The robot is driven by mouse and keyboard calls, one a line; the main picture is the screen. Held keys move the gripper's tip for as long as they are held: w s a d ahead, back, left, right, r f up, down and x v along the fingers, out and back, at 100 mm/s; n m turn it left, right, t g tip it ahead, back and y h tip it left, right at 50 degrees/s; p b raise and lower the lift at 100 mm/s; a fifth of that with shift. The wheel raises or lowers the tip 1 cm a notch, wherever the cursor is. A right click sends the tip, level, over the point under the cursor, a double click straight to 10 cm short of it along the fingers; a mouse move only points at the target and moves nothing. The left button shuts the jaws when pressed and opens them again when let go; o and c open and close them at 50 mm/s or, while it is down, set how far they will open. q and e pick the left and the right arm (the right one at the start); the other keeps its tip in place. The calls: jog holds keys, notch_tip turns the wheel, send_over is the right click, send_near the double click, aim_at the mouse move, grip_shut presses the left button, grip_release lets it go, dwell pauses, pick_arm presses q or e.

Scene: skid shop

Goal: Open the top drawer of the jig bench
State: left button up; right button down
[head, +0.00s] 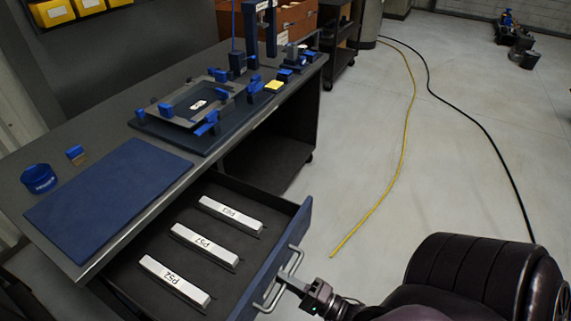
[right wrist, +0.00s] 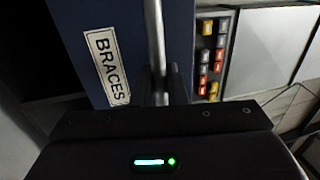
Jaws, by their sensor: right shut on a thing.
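The jig bench (head: 95,187) stands at the left with a dark grey top. Its top drawer (head: 262,262) is pulled well out in the head view, with a blue front and a metal bar handle (head: 290,265). Inside lie three pale bars labelled P52, P57 and P63. My right gripper (head: 296,284) is shut on the handle. In the right wrist view the jaws (right wrist: 160,88) close around the upright-looking handle bar (right wrist: 154,35), beside a blue front with a "BRACES" label (right wrist: 107,66). My left gripper is not in view.
On the bench are a blue mat (head: 110,195), a blue cup (head: 38,178) and a jig fixture (head: 200,105) with blue clamps. A yellow cable (head: 405,130) and a black cable (head: 470,112) cross the open floor. A dark cart (head: 340,50) stands behind the bench.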

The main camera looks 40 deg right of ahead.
jog(key=c, duration=1.5)
grip_release()
jog(key=shift+c, duration=0.2)
jog(key=b+v, duration=0.1)
jog(key=v, duration=0.6)
jog(key=shift+s, duration=0.4)
jog(key=shift+d+f, duration=0.1)
